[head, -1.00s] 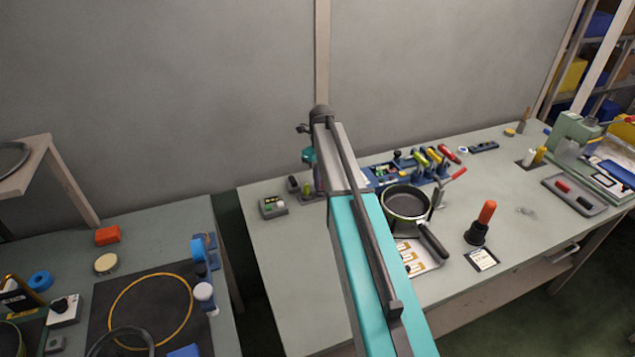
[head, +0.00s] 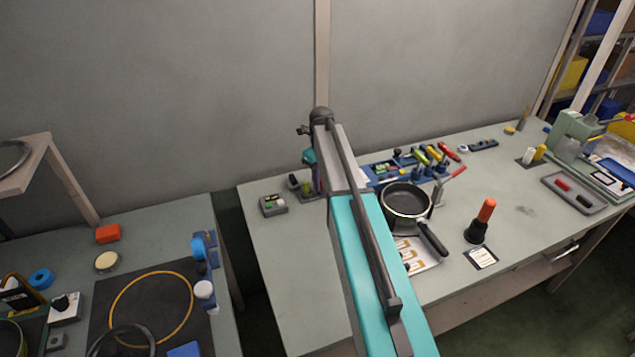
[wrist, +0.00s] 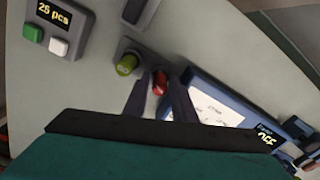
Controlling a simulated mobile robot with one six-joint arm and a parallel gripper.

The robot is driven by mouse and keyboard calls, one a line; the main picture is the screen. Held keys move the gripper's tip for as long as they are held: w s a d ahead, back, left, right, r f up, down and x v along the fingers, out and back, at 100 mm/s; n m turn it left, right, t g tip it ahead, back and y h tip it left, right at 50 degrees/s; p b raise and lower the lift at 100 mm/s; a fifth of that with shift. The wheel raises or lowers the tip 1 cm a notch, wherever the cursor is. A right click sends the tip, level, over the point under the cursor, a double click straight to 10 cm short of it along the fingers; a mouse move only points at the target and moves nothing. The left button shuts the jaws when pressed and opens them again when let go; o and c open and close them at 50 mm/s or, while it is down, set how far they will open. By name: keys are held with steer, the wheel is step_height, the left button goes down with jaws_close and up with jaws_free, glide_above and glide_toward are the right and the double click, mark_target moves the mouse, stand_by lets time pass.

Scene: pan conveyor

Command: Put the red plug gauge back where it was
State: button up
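The red plug gauge (wrist: 160,82) shows in the wrist view between the two dark fingertips of my gripper (wrist: 160,90). The fingers lie close against it on both sides and look shut on it. It is beside a green plug gauge (wrist: 127,64) at a small dark grey holder (wrist: 132,47). I cannot tell how deep the red gauge sits in the holder. In the head view my arm hides most of my gripper and the red gauge; the green gauge (head: 306,187) shows just left of the arm.
A counter box reading "25 pcs" (wrist: 58,22) with green and white buttons stands beside the holder. A blue-framed panel (wrist: 215,105) lies on the other side. A pan (head: 406,203), a tool rack (head: 372,180) and an orange-handled stamp (head: 486,211) are right of my arm.

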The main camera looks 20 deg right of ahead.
step_height(320, 180, up, 12)
steer(key=b, duration=0.3)
steer(key=shift+r, duration=0.15)
stand_by(0.5)
stand_by(0.7)
